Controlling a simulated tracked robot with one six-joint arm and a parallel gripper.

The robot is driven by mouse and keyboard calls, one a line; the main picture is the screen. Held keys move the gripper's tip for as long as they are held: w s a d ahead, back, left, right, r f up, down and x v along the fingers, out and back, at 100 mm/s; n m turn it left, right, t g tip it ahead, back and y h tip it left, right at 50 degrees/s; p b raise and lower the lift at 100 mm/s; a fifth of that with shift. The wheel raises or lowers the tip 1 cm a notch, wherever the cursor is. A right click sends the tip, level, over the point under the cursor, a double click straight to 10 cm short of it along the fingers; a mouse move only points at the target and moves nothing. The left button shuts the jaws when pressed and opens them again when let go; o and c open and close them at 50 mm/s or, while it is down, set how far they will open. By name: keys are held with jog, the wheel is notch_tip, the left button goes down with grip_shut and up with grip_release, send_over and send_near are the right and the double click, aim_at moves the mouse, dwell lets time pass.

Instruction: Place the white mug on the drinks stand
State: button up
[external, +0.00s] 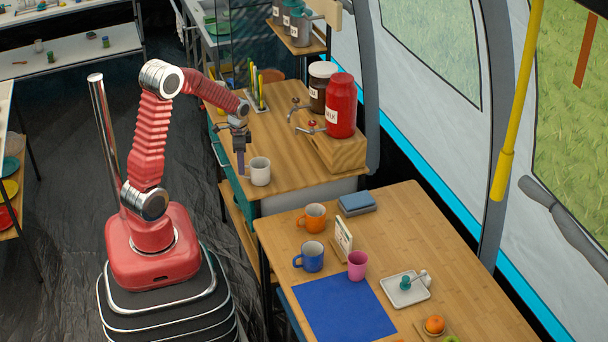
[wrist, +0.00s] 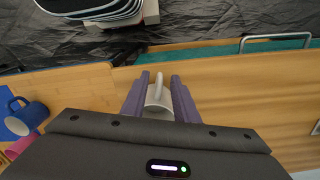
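The white mug (external: 260,172) stands upright near the front edge of the wooden counter (external: 285,160), which holds the drinks dispensers. My gripper (external: 240,174) points down just left of the mug in the external view. In the wrist view, the two purple fingers of my gripper (wrist: 158,76) are apart, and the white mug (wrist: 155,104) with its handle shows between them. A clear grip on the mug does not show. My gripper's dark body hides part of the mug.
Red (external: 341,105) and brown (external: 320,88) dispensers with taps stand on a wooden block (external: 335,152) at the counter's back right. The nearer table (external: 455,245) holds an orange mug (external: 313,217), a blue mug (external: 309,257) and a pink cup (external: 357,265).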

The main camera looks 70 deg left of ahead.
notch_tip(320, 180, up, 8)
jog(key=shift+f, duration=0.1)
dwell(0.7)
jog(key=s+d+r+n+t, duration=0.1)
jog(key=s+d+r, duration=0.4)
jog(key=d, duration=0.6)
jog(key=s+d+r+n+t, duration=0.2)
jog(key=s+d+r+t, duration=0.2)
jog(key=d, duration=0.8)
notch_tip(320, 180, up, 3)
jog(key=shift+s+d+f+t, duration=0.1)
jog(key=shift+s+d+t, duration=0.2)
jog(key=shift+s, duration=0.8)
